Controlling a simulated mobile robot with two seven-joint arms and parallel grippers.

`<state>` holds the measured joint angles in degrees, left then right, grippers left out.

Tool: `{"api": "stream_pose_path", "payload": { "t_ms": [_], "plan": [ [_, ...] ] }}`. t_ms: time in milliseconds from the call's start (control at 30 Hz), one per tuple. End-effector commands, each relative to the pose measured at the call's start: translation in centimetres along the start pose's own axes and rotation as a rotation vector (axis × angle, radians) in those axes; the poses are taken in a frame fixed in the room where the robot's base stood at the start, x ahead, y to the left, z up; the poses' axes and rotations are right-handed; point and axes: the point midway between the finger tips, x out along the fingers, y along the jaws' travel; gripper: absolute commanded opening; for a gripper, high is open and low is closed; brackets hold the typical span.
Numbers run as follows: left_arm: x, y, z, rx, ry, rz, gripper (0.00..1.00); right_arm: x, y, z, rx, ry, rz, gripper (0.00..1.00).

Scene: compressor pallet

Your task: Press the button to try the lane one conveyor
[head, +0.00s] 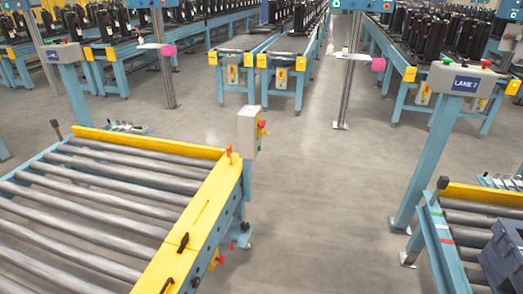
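Neither of my grippers is in view. A grey control box (458,79) on a blue post at the right has a blue label starting "LANE"; its number is hard to read. A red button (487,63) sits on top of it. A second grey control box (62,53) stands on a blue post at the upper left; its label is too small to read. A pale box (247,132) with small red and yellow parts on its side is mounted at the corner of the near roller conveyor (208,205). I cannot tell which one serves lane one.
The near roller conveyor fills the lower left, with yellow edges and bare rollers. Another conveyor (433,240) at the lower right carries a dark blue crate (504,253). Grey floor (320,200) lies clear between them. Conveyors with black compressors (432,38) stand at the back.

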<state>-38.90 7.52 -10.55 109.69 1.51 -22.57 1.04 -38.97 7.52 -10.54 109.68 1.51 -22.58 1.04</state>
Motion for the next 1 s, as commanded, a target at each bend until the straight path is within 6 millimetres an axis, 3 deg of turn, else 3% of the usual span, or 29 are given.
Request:
{"api": "stream_pose_path", "payload": {
  "t_ms": [33,467,1000],
  "plan": [
    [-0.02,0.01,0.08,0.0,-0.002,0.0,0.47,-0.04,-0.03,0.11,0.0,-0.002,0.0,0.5],
    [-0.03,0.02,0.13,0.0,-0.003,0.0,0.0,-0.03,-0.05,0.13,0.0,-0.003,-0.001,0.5],
    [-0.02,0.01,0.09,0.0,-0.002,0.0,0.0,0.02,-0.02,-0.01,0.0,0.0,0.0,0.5]
  ]
}}
